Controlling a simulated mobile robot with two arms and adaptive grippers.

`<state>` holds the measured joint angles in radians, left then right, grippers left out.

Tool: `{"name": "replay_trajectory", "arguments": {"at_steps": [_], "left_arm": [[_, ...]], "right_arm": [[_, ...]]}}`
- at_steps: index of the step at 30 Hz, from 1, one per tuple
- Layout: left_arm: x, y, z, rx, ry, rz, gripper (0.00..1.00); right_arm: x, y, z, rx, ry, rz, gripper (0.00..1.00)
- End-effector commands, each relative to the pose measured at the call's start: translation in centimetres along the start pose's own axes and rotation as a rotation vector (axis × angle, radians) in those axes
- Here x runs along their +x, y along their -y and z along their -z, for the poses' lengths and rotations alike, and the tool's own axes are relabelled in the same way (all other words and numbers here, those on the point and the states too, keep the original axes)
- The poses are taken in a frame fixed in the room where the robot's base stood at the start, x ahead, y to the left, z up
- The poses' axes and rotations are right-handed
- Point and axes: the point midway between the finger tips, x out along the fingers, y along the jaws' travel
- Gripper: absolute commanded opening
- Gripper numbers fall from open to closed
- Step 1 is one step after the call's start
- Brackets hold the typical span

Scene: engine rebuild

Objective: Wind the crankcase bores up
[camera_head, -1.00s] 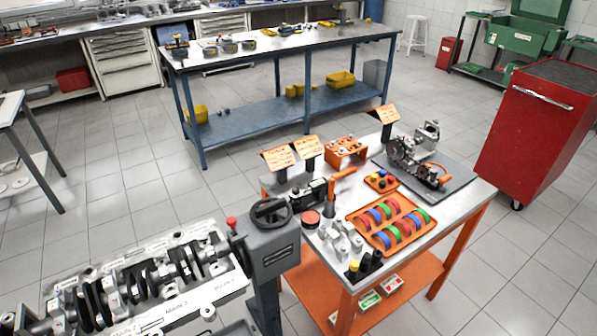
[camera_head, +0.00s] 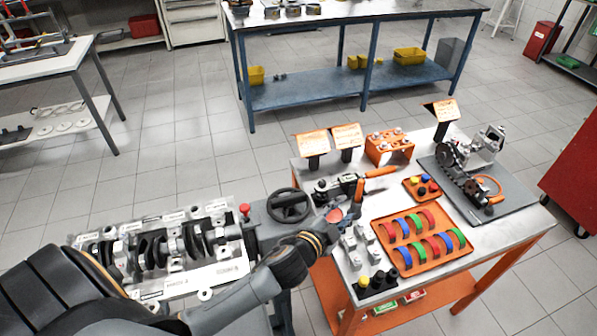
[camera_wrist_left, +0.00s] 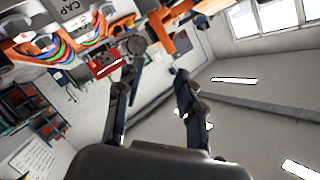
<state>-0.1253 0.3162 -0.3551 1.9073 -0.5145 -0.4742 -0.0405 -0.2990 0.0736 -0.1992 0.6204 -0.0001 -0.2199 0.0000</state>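The grey crankcase block (camera_head: 215,275) lies on the stand at lower left, with the dark crankshaft (camera_head: 160,249) along its top. Main labels show on its side. A dark handwheel (camera_head: 290,206) sits on the grey stand head (camera_head: 268,228) at the block's right end, beside a red knob (camera_head: 245,209). My left arm crosses in front of the block and stand. My left gripper (camera_head: 338,206) is right of the handwheel, over the workbench's left edge, apart from the wheel. In the left wrist view its fingers (camera_wrist_left: 155,95) are spread with nothing between them. My right gripper is out of view.
The orange workbench (camera_head: 470,255) holds an orange tray (camera_head: 420,240) of coloured shells, an orange-handled tool (camera_head: 378,172), grey caps (camera_head: 355,248) and sign cards. A blue bench (camera_head: 330,90) stands behind. Open floor lies between the benches.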

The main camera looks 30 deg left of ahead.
Motion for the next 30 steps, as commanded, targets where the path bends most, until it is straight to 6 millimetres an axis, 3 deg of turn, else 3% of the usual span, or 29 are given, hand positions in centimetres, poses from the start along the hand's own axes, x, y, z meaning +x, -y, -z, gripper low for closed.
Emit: {"name": "replay_trajectory", "arguments": {"at_steps": [3,6,9,12,14,16,20,24,27,30], "left_arm": [[1.5,3.1,7.4,0.241,-0.286,0.081,0.38],[1.2,3.8,13.9,0.509,-0.564,0.123,0.38],[-0.1,2.5,18.2,0.798,-0.825,0.12,0.38],[-1.5,0.2,19.4,1.1,-1.05,0.061,0.38],[-2.1,-1.2,18.7,1.286,-1.167,-0.004,0.38],[-2.5,-2.2,16.4,1.502,-1.276,-0.111,0.38],[-2.4,-1.5,9.2,1.881,-1.394,-0.412,0.38],[-2.3,3.7,0.5,2.177,-1.378,-0.83,0.38],[-2.8,7.8,-3.6,2.275,-1.316,-1.078,0.38],[-3.4,10.9,-6.1,2.316,-1.258,-1.254,0.38]], "right_arm": [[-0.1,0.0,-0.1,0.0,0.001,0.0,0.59],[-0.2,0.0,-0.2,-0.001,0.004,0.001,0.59],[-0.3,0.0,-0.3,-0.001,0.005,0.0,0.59],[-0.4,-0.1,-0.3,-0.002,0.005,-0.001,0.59],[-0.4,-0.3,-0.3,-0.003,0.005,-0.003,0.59],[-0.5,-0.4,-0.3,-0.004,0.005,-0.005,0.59],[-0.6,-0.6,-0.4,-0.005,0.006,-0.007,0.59],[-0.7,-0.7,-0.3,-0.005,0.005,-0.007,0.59],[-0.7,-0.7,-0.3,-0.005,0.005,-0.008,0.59],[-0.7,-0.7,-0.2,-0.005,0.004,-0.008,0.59]]}}
